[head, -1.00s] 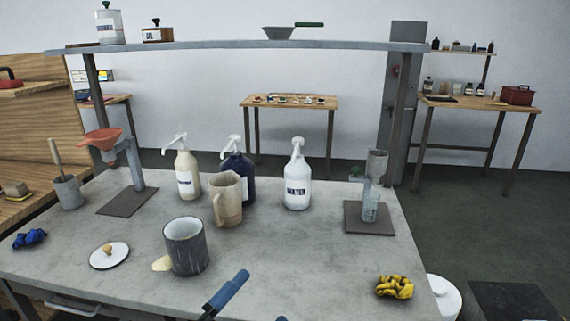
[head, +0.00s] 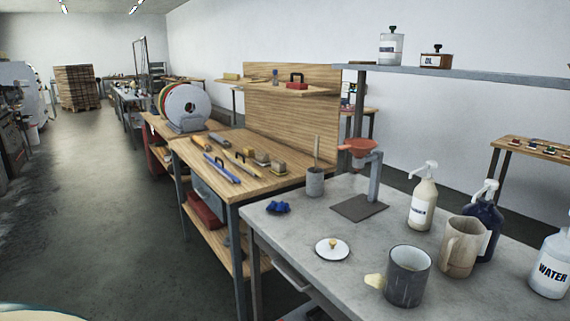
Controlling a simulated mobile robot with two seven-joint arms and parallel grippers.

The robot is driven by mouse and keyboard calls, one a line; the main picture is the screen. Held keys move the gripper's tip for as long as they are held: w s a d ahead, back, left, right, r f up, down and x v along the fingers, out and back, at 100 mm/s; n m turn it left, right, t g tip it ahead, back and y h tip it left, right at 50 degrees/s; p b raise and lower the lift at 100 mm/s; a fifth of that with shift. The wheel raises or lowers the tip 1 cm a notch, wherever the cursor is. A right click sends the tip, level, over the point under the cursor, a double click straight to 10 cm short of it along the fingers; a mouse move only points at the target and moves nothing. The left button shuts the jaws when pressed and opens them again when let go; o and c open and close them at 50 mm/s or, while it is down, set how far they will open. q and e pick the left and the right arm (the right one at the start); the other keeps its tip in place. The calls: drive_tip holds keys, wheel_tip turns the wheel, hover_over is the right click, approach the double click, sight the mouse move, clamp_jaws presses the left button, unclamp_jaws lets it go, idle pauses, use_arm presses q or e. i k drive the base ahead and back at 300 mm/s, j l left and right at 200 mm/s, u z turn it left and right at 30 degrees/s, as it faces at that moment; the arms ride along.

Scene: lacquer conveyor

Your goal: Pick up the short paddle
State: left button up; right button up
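I cannot surely pick out the short paddle. A wooden stick (head: 317,150) stands upright in a small grey pot (head: 315,183) at the back left of the grey worktable (head: 300,222); its lower end is hidden, so I cannot tell if it is a paddle. Several long-handled tools lie on the wooden bench to the left, among them a blue one (head: 222,168), too small to identify. Neither of my grippers is in view.
The worktable holds a dark mug (head: 408,278), beige jug (head: 459,248), pump bottle (head: 422,206), water bottle (head: 550,268), white lid (head: 332,249), blue cloth (head: 278,207) and orange funnel (head: 362,147) on a stand. A wooden bench (head: 262,187) adjoins it. The aisle floor (head: 90,220) at left is clear.

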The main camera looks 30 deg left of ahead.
sight(316, 137)
drive_tip(key=u, duration=0.9)
